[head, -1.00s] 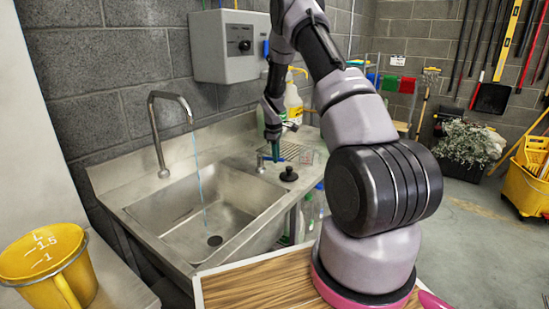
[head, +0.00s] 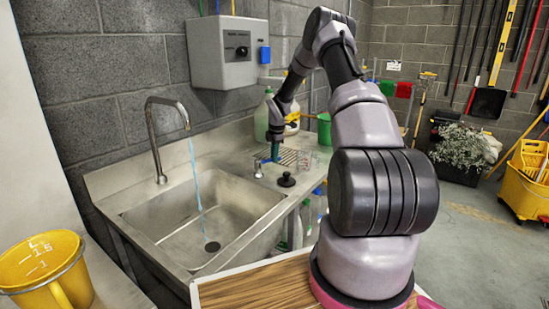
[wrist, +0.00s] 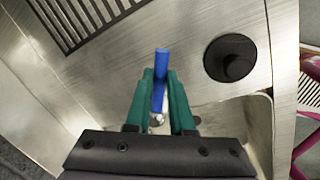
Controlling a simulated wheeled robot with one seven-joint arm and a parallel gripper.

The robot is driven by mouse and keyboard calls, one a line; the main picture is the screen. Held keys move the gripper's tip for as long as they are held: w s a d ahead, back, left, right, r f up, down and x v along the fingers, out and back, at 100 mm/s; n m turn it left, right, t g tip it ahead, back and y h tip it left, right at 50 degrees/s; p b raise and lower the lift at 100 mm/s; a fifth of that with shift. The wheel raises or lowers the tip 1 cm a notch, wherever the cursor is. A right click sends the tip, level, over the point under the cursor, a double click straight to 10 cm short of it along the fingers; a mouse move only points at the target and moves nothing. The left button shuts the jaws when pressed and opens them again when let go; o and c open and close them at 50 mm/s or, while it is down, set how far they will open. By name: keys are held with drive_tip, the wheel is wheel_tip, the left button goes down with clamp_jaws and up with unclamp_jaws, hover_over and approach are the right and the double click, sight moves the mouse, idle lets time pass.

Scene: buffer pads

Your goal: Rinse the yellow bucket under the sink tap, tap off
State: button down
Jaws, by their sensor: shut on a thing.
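The yellow bucket (head: 45,268) stands upright at the lower left, on the surface left of the sink, with volume marks on it. The tap spout (head: 165,105) arches over the steel sink basin (head: 235,190). A blue stream of water (head: 196,180) falls from it to the drain. My gripper (head: 275,153) is at the small fitting on the sink's right deck, away from the bucket. In the wrist view its green fingers are shut on the blue tap lever (wrist: 160,80). The lever's base is partly hidden between the fingers.
A black round plug (head: 286,180) sits on the deck beside the lever; it also shows in the wrist view (wrist: 230,58). Bottles (head: 262,118) and a green container (head: 324,128) stand behind my gripper. A wooden top (head: 255,288) lies in front.

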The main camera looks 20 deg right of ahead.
drive_tip(key=shift+w, duration=0.15)
idle(0.3)
drive_tip(key=c, duration=0.8)
unclamp_jaws()
drive_tip(key=shift+r, duration=0.15)
drive_tip(key=r, duration=0.3)
drive_tip(key=s+r, duration=0.1)
drive_tip(key=r, duration=0.3)
drive_tip(key=s+r, duration=0.1)
drive_tip(key=r, duration=0.2)
drive_tip(key=shift+d+r, duration=0.1)
drive_tip(key=shift+r, duration=0.1)
